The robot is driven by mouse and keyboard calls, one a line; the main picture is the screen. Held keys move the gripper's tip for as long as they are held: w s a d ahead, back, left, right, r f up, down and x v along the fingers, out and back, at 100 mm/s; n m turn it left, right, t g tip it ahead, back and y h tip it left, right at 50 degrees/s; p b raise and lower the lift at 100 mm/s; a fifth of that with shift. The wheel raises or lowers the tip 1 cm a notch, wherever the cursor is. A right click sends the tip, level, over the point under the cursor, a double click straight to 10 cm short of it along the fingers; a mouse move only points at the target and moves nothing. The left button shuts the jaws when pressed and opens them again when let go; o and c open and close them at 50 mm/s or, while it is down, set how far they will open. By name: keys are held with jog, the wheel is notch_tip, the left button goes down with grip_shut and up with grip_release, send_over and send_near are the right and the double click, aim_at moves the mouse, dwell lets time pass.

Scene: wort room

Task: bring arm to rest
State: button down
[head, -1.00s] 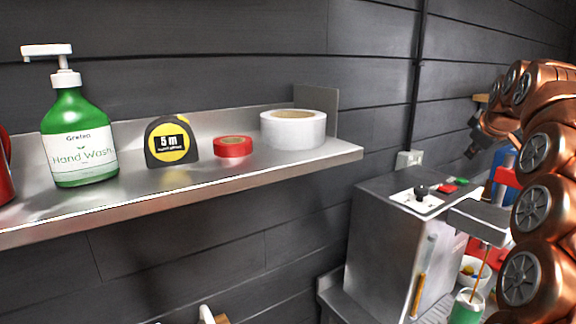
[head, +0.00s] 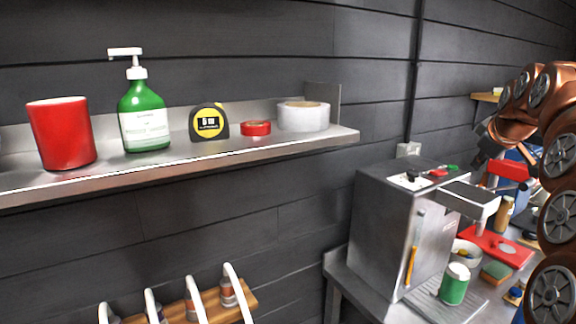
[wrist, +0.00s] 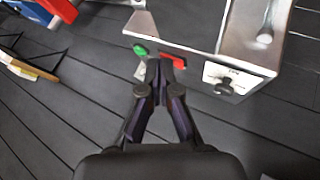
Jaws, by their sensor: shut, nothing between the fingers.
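My copper-coloured arm runs up the right edge of the head view, folded in a curve with its upper part bent to the left. My gripper (wrist: 160,72) shows in the wrist view with its two dark fingers together at the tips and nothing between them. It appears in front of the steel machine, close to its green and red buttons in the picture; the gap cannot be told. In the head view the end of the arm is small and dark, to the right of and above the machine.
A steel machine (head: 380,235) stands on a metal counter (head: 345,272), with a green cup (head: 455,284) at its front. A wall shelf (head: 180,170) holds a red mug (head: 62,134), green hand wash (head: 145,115), a tape measure (head: 209,123) and tape rolls. Hooks (head: 193,290) are below.

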jog(key=s+a+f+m+g+y, duration=0.1)
jog(key=s+a+f+g, duration=0.1)
jog(key=s+a+f, duration=0.7)
jog(key=s+a+f+g+y, duration=0.1)
jog(key=s+a+f+g, duration=0.25)
jog(key=s+a, duration=0.6)
jog(key=s+a+f+m+g, duration=0.1)
jog(key=s+a+f, duration=0.2)
jog(key=s+f, duration=0.2)
jog(key=s+a+f+m+g, duration=0.2)
jog(key=s+f, duration=0.3)
jog(key=s, duration=0.7)
jog(key=s+a+f+m+g, duration=0.1)
jog(key=s+a+f, duration=0.2)
jog(key=s+f, duration=0.3)
jog(key=s, duration=0.3)
jog(key=shift+a+g, duration=0.3)
jog(key=shift+g, duration=0.05)
